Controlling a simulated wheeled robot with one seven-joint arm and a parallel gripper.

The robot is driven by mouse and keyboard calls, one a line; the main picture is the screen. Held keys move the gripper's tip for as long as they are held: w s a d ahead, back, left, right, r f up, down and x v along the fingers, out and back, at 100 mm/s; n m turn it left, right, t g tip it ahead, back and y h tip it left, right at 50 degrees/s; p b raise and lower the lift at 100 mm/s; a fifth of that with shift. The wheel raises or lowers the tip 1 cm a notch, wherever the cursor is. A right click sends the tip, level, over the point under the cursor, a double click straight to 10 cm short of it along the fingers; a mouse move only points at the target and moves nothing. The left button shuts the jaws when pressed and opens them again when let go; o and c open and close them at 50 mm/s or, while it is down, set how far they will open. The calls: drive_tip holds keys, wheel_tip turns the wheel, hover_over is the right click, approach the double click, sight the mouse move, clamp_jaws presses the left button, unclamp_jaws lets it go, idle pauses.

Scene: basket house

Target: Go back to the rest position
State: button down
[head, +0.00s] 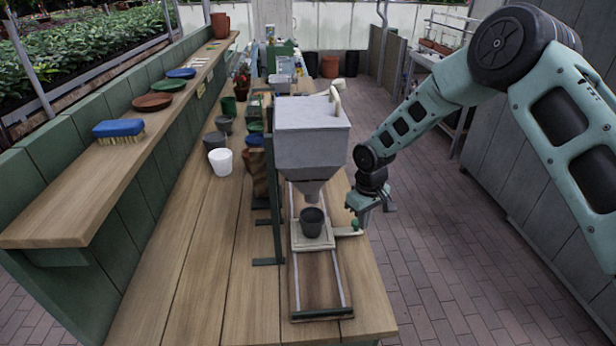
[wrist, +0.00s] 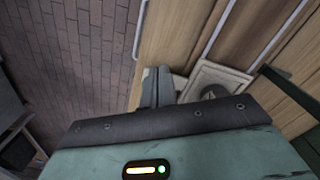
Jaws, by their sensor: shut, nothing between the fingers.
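My gripper (head: 363,212) is at the right edge of the wooden bench, just beside the handle (head: 347,231) of a sliding tray. I cannot tell whether it touches the handle. In the wrist view the fingers of my gripper (wrist: 157,78) are together with nothing between them. A dark grey pot (head: 312,222) stands upright on the pale tray (head: 300,243), below the spout of a grey hopper (head: 312,140). The pot also shows partly in the wrist view (wrist: 213,92), cut off by the gripper body.
A shelf (head: 70,205) on the left carries a blue brush (head: 119,128) and several coloured saucers. The brick floor (head: 450,250) right of the bench is clear, up to a grey cabinet wall (head: 540,190).

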drive_tip(key=s+d+r+m+t, duration=0.1)
drive_tip(key=s+d+r+m, duration=0.1)
drive_tip(key=s+d+r, duration=0.4)
drive_tip(key=s+d+r+m+t, duration=0.1)
drive_tip(key=s+d+r+m, duration=0.1)
drive_tip(key=s+r, duration=0.65)
drive_tip(key=s+d+r+m+t, duration=0.1)
drive_tip(key=s+d+r+m, duration=0.1)
drive_tip(key=s+d+r, duration=0.4)
drive_tip(key=s+a+f+n+g+b, duration=0.3)
drive_tip(key=s+a+n+b, duration=0.3)
drive_tip(key=s+a, duration=1)
drive_tip(key=a+f+n, duration=0.1)
drive_tip(key=a, duration=0.3)
drive_tip(key=shift+a+n+y+b, duration=0.15)
drive_tip(key=shift+n+y+b, duration=0.15)
drive_tip(key=shift+n+b, duration=0.1)
